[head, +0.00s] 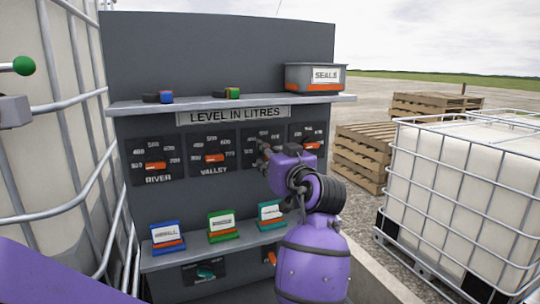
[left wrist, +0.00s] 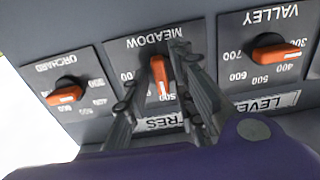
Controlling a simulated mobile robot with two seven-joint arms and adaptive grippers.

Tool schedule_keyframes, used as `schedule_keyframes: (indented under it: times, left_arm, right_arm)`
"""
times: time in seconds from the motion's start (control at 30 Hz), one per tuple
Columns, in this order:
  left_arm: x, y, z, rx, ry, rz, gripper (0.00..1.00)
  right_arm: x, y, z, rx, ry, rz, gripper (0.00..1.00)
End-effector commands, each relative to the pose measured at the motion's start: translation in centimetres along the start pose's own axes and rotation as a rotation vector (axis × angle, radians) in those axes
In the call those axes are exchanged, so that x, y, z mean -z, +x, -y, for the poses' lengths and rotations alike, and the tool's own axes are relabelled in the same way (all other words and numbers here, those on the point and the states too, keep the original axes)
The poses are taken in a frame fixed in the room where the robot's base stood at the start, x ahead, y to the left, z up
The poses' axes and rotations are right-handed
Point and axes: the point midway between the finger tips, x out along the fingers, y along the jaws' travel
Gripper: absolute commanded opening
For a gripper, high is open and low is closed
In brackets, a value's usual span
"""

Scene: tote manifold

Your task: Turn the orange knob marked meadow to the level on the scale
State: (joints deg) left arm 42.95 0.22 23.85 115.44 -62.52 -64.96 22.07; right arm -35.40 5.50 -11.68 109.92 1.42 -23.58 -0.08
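The meadow knob (left wrist: 160,76) is an orange bar on a dark plate labelled MEADOW, seen upside down in the left wrist view. Its bar lies nearly upright there, with one end near the 500 mark. My left gripper (left wrist: 153,64) is open, its two fingers on either side of the knob with a gap on at least the left side; I cannot tell whether the right finger touches. In the head view my left gripper (head: 264,152) covers the meadow knob and part of its scale (head: 262,134). My right gripper is out of view.
The river knob (head: 155,166), valley knob (head: 213,158) and orchard knob (head: 312,145) sit on the same panel. A shelf (head: 200,107) above holds a SEALS bin (head: 313,77). A lower ledge (head: 195,248) holds several card stands. A caged tank (head: 470,185) stands right.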

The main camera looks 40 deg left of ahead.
Motion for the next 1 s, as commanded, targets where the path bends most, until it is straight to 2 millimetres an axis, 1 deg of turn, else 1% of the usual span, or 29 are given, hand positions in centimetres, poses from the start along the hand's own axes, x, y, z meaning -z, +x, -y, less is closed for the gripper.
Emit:
schedule_keyframes:
  times: [0.3, 0.37, 0.43, 0.57, 0.8, 0.9, 1.0]
  left_arm:
    - [0.2, -0.1, 0.0, 0.000, -0.002, -0.003, 0.30]
    - [0.1, -0.4, 0.0, -0.001, -0.002, -0.003, 0.30]
    - [0.1, -1.1, -0.1, -0.002, -0.003, -0.002, 0.30]
    - [0.1, -3.4, -0.1, -0.004, -0.004, -0.001, 0.30]
    - [0.0, -8.6, -0.1, -0.004, -0.003, 0.001, 0.30]
    - [0.0, -10.2, 0.0, -0.003, -0.003, 0.001, 0.30]
    - [0.0, -11.3, 0.0, -0.002, -0.002, 0.000, 0.30]
  right_arm:
    - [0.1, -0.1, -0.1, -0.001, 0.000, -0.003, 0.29]
    - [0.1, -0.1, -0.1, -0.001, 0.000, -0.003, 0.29]
    - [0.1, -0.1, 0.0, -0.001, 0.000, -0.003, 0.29]
    - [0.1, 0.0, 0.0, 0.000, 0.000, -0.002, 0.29]
    - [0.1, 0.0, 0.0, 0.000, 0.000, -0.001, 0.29]
    - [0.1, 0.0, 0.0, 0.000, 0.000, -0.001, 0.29]
    - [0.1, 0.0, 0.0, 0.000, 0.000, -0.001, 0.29]
